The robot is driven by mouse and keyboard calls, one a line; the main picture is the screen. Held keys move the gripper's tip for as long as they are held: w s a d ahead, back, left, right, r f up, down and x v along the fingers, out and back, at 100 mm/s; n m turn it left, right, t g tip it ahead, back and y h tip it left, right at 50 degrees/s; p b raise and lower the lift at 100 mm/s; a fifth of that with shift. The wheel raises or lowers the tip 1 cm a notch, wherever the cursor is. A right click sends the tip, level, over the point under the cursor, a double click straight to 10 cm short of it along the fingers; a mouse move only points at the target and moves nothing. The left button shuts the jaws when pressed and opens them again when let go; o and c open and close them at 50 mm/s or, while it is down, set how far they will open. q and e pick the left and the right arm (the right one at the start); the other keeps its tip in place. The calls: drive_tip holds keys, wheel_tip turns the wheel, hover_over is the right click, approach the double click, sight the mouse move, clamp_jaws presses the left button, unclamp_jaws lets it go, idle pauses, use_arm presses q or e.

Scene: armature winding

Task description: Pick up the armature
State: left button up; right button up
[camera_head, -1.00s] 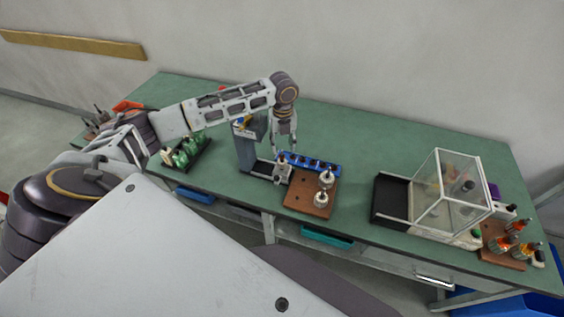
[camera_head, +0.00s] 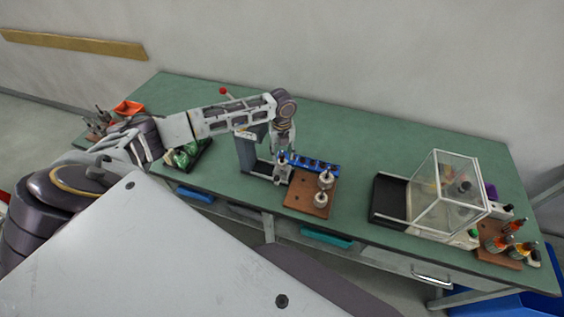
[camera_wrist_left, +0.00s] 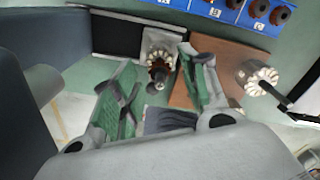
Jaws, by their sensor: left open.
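An armature (camera_head: 282,158) stands upright on the front of a grey fixture (camera_head: 247,153); its metal shaft points up. In the left wrist view this armature (camera_wrist_left: 157,62) has a ring of pale windings around a dark middle. My left gripper (camera_head: 282,146) is above and close to it. In the left wrist view the two green-padded fingers of the left gripper (camera_wrist_left: 160,85) are apart, with the armature just past the gap between their tips. I cannot tell if they touch it. Two more armatures (camera_head: 326,179) (camera_head: 320,198) stand on a brown board (camera_head: 298,196). My right gripper is not in view.
A tray of green parts (camera_head: 188,152) is left of the fixture. A clear box (camera_head: 450,190) and a second board (camera_head: 500,260) stand at the right. The green table's back middle is clear.

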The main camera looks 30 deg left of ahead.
use_arm(q)
drive_tip(key=shift+f, duration=0.3)
drive_tip(key=shift+c, duration=0.2)
clamp_jaws()
